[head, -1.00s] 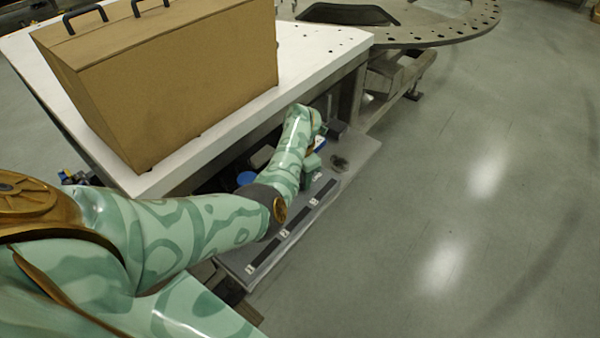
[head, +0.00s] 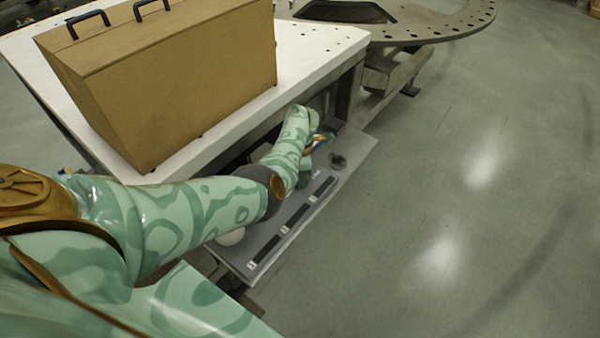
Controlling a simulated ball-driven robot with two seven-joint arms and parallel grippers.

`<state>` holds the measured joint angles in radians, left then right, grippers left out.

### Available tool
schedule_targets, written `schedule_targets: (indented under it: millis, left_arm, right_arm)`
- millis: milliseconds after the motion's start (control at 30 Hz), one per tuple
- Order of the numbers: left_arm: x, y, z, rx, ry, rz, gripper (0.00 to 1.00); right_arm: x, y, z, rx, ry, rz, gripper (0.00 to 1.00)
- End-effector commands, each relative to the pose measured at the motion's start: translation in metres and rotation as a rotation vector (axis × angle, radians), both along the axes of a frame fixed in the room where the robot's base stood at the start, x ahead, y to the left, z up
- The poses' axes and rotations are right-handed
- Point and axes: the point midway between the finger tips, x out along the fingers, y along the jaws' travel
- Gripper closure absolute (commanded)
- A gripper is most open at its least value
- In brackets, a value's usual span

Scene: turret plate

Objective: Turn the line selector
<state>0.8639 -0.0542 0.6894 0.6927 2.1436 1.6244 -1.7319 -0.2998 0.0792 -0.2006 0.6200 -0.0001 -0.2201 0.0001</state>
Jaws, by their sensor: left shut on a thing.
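A grey panel (head: 262,245) with several dark strips and small white labels lies low along the front of the white table. My left gripper (head: 317,143) is over its far end, with the hand tilted. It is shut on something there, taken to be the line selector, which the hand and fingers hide. I cannot see the selector's handle or which label it points to. A small blue part shows at the fingers. A dark round fitting (head: 338,160) sits on the panel just right of the hand. My right gripper is not in view.
A large brown case (head: 180,85) with two dark handles stands on the white table (head: 318,50) above the panel. A round plate with holes (head: 440,28) is at the back. A pale round thing (head: 230,237) shows beside my forearm. Open grey floor lies right.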

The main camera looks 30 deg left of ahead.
Motion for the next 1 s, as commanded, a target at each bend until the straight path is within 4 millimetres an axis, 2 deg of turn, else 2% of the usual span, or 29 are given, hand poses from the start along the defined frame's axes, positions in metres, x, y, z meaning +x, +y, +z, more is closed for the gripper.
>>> schedule_targets:
  millis: [300, 333, 400, 667, 767, 867, 1000]
  left_arm:
    - [0.001, 0.000, 0.000, 0.000, -0.001, 0.000, 0.82]
    - [0.001, 0.000, 0.000, 0.000, -0.001, 0.000, 0.51]
    - [0.000, 0.000, 0.000, 0.000, -0.001, 0.000, 0.37]
    - [0.000, 0.000, 0.001, 0.000, -0.001, 0.001, 0.37]
    - [0.001, 0.000, 0.009, 0.001, -0.002, 0.001, 0.37]
    - [0.001, 0.000, 0.028, 0.000, -0.006, 0.003, 0.37]
    - [0.001, -0.001, 0.067, -0.001, -0.007, 0.002, 0.37]
  right_arm:
    - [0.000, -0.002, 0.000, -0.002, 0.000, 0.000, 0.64]
    - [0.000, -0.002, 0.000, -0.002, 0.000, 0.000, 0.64]
    - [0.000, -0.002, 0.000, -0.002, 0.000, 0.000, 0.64]
    - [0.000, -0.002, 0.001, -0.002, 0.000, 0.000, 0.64]
    - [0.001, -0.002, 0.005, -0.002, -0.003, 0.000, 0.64]
    - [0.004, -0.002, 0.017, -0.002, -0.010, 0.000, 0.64]
    - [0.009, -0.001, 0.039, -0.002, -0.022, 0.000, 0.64]
